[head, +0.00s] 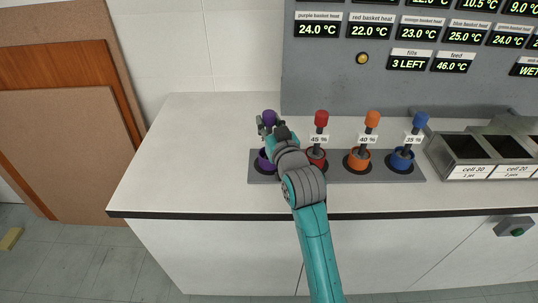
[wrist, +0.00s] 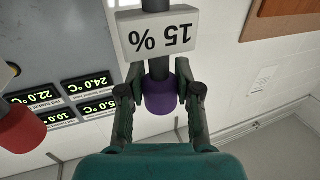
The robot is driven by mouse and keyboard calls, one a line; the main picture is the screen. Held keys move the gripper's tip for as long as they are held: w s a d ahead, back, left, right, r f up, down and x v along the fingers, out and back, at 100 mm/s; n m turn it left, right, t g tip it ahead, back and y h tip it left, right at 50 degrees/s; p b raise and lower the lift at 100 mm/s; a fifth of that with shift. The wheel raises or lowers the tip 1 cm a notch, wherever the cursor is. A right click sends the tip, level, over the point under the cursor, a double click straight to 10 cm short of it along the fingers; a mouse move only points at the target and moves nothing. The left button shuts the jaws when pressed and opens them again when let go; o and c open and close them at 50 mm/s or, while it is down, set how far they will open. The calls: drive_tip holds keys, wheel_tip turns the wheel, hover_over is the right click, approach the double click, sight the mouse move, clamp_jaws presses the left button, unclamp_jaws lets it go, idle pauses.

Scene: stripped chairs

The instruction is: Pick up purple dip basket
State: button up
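The purple dip basket (head: 263,160) stands in the leftmost place of a grey rack on the counter. Its purple knob (head: 269,116) is at about the height of the other knobs. In the wrist view the purple knob (wrist: 161,98) shows on a dark stem, with a white "15 %" tag (wrist: 160,33) upside down beyond it. My gripper (head: 270,125) is at the knob, with one finger on each side. In the wrist view my gripper (wrist: 161,78) has its fingertips close beside the knob. I cannot tell whether they touch it. My arm hides part of the basket.
To the right stand the red (head: 321,119), orange (head: 372,119) and blue (head: 420,120) baskets in the same rack (head: 335,171). Metal cells (head: 465,150) are at the far right. A grey display panel (head: 400,85) rises behind. The counter's left part (head: 185,150) is clear.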

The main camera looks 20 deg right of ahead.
clamp_jaws()
